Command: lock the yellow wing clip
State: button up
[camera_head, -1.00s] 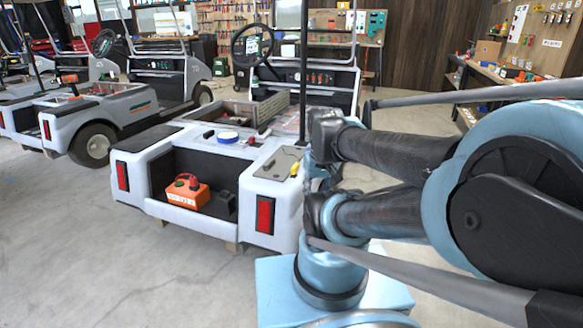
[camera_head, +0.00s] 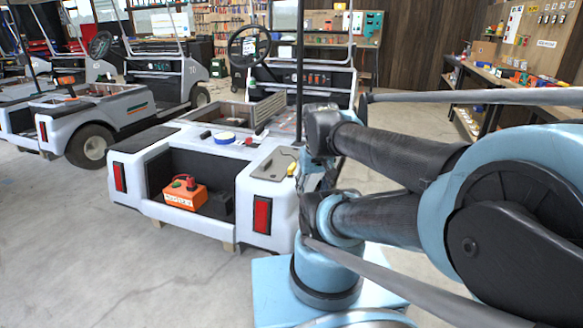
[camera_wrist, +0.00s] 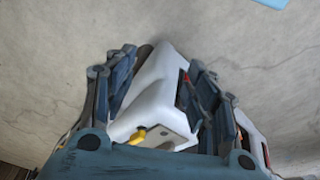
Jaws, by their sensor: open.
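The yellow wing clip (camera_head: 291,168) is a small yellow piece on the grey panel (camera_head: 272,163) at the cart's rear right corner. In the wrist view the yellow wing clip (camera_wrist: 137,137) lies low in the picture, near the gripper's base and left of a dark dot on the panel. My gripper (camera_wrist: 163,80) is open, with its fingers spread left and right across the white cart body beyond the clip. Nothing is held. In the head view my gripper is just right of the clip, largely merged with the arm. The clip's lock state is too small to tell.
The white cart (camera_head: 205,228) has an orange box (camera_head: 185,196) in its rear bay. A blue-and-white roll (camera_head: 224,137) and small tools lie on its deck. A dark post (camera_head: 300,85) rises close to my arm. Another cart (camera_head: 120,112) stands left. The floor in front is clear.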

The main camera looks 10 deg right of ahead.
jog(key=w+r+m, duration=0.2)
jog(key=w+r, duration=0.4)
jog(key=w, duration=0.2)
jog(key=m+g, duration=0.2)
jog(key=m, duration=0.2)
send_over(292, 166)
notch_tip(292, 166, down, 16)
jog(key=shift+f, duration=0.2)
grip_shut()
